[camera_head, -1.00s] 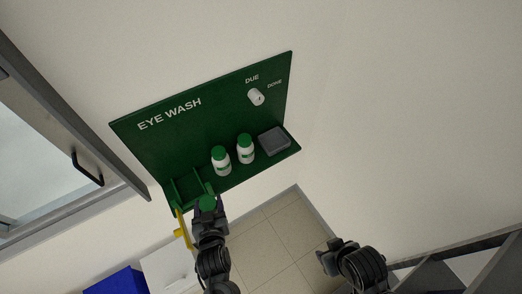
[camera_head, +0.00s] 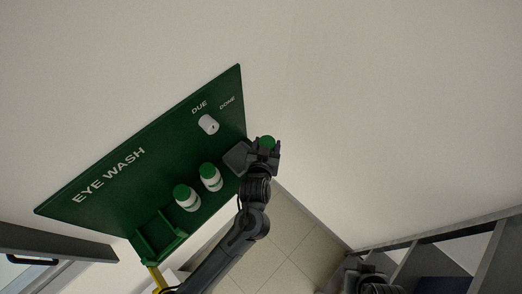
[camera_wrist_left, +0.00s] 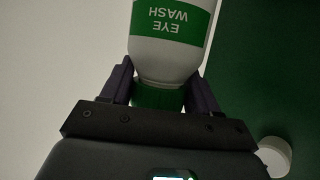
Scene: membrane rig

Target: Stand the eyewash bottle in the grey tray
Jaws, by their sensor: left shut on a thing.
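My left gripper (camera_head: 265,152) is shut on an eyewash bottle, whose green cap (camera_head: 267,142) shows between the fingers. In the left wrist view the fingers grip the bottle (camera_wrist_left: 170,45) at its green cap, and its white body with a green EYE WASH label shows inverted in the picture. The grey tray (camera_head: 236,158) is at the right end of the green shelf. The gripper and bottle are at its right side and partly cover it. I cannot tell their height above it. My right gripper (camera_head: 368,275) is low at the bottom edge, its jaws unclear.
Two more green-capped bottles (camera_head: 187,198) (camera_head: 210,177) stand on the shelf left of the tray. An empty green divided holder (camera_head: 158,238) is at the shelf's left end. A white knob (camera_head: 208,125) sits on the green board (camera_head: 150,150) below DUE.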

